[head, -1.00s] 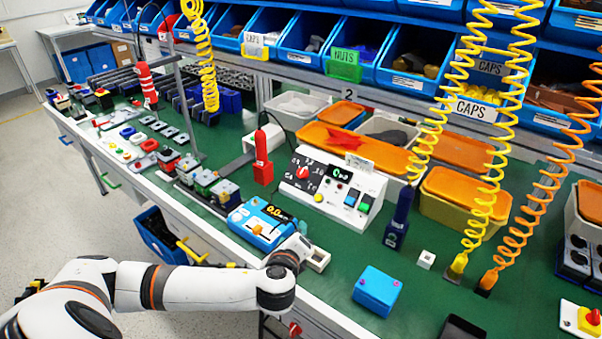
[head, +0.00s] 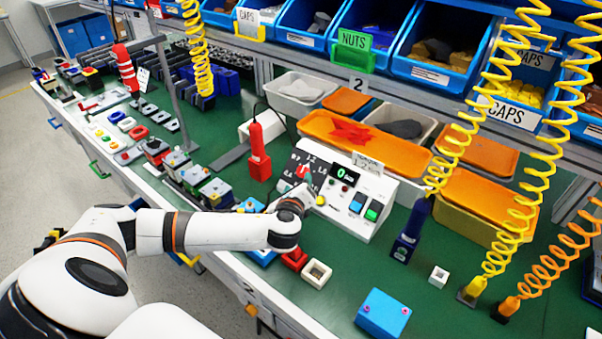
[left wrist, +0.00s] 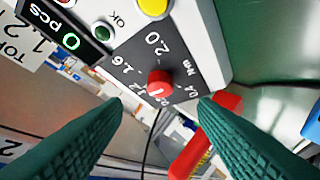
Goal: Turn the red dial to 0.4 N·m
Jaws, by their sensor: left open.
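The red dial (left wrist: 160,82) stands out from a dark scale panel on the white control box (head: 345,205). The scale shows numbers such as 2.0 and 1.6, with 0.4 at the right of the dial in the left wrist view. I cannot tell for sure where the dial points. My left gripper (head: 307,186) is in front of the panel. In the left wrist view its two green fingers (left wrist: 160,102) are spread, one on each side below the dial, with nothing between them and no clear contact. My right gripper is not in view.
A red handheld tool (head: 259,155) stands left of the box, and a dark blue one (head: 411,230) stands to its right. My left forearm covers part of a blue device (head: 262,257). A white square holder (head: 317,273) and a blue box (head: 383,313) lie in front.

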